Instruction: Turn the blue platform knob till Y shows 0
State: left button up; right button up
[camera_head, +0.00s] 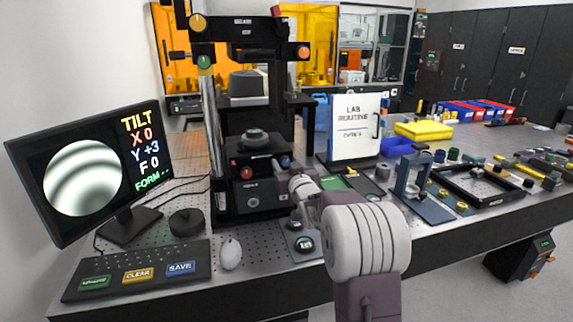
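The monitor (90,170) at the left reads TILT, X 0, Y +3, F 0, with curved light and dark fringes in a round image. The black interferometer (238,195) stands at the middle. On its platform front are a red knob (246,173) and, to the right, the blue knob (285,161), partly covered by my gripper. My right gripper (284,172) is at the blue knob, at the end of my arm from below. Its fingertips are too small and hidden to tell whether they grip or touch the knob. My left gripper is out of view.
A keypad (138,272) with green, orange and blue keys and a mouse (231,254) lie at front left. A lab routine board (354,128) stands right of the instrument. A blue stand (413,178) and black tray (482,187) occupy the bench further right.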

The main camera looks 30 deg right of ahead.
grip_shut()
jog(key=shift+f+n+b, duration=0.15)
jog(key=shift+n+b, duration=0.65)
jog(key=shift+b, duration=0.15)
jog(key=shift+n+b, duration=0.95)
jog(key=shift+n, duration=0.15)
jog(key=shift+n+b, duration=1.1)
jog(key=shift+n, duration=0.4)
jog(key=shift+r, duration=0.2)
jog(key=shift+o, duration=0.9)
grip_release()
